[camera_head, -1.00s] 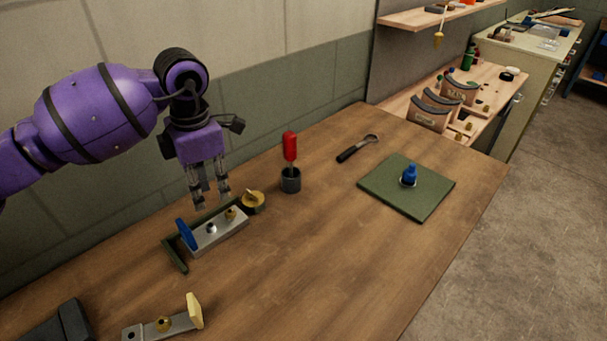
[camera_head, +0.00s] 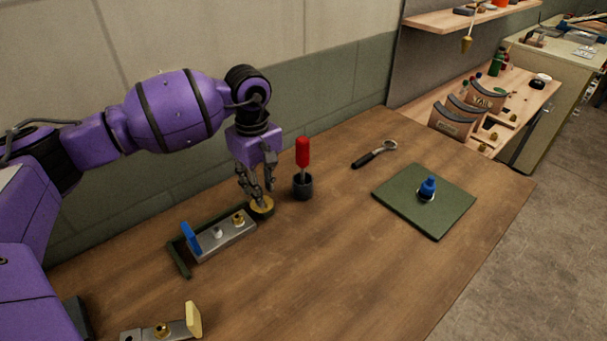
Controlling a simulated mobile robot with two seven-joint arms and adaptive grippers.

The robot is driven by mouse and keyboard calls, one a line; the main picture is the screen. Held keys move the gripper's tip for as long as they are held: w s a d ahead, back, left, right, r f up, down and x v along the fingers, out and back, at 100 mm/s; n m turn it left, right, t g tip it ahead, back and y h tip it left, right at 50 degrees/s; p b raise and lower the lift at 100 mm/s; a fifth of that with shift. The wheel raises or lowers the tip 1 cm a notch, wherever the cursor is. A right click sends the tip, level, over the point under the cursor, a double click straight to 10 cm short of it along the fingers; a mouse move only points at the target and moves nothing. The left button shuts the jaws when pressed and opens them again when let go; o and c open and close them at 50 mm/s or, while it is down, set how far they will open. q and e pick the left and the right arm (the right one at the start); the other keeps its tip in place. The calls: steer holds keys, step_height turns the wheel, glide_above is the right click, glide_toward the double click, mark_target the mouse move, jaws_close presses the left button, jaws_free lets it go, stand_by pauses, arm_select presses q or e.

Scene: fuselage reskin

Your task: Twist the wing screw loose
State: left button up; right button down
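The brass wing screw (camera_head: 264,210) has a round head and stands at the right end of a dark green angle fixture (camera_head: 180,262) on the wooden table. A metal plate (camera_head: 228,236) beside it carries a blue block (camera_head: 190,238), a silver part and a brass nut (camera_head: 238,219). My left gripper (camera_head: 264,196) points down right over the wing screw, with its fingertips at the screw's raised wing and partly covering it. The fingers look apart, one on the near side and one behind; contact is too small to tell. My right gripper is not in view.
A red-handled screwdriver stands in a dark cup (camera_head: 303,188) close to the right of my gripper. A ratchet-like tool (camera_head: 374,154) and a green mat (camera_head: 424,218) with a blue-topped part (camera_head: 428,187) lie further right. A second plate (camera_head: 178,331) is at the front left. The table middle is clear.

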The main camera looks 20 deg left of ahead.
arm_select(q)
steer(key=shift+s+f, duration=0.1)
steer(key=shift+f, duration=1.4)
jaws_close()
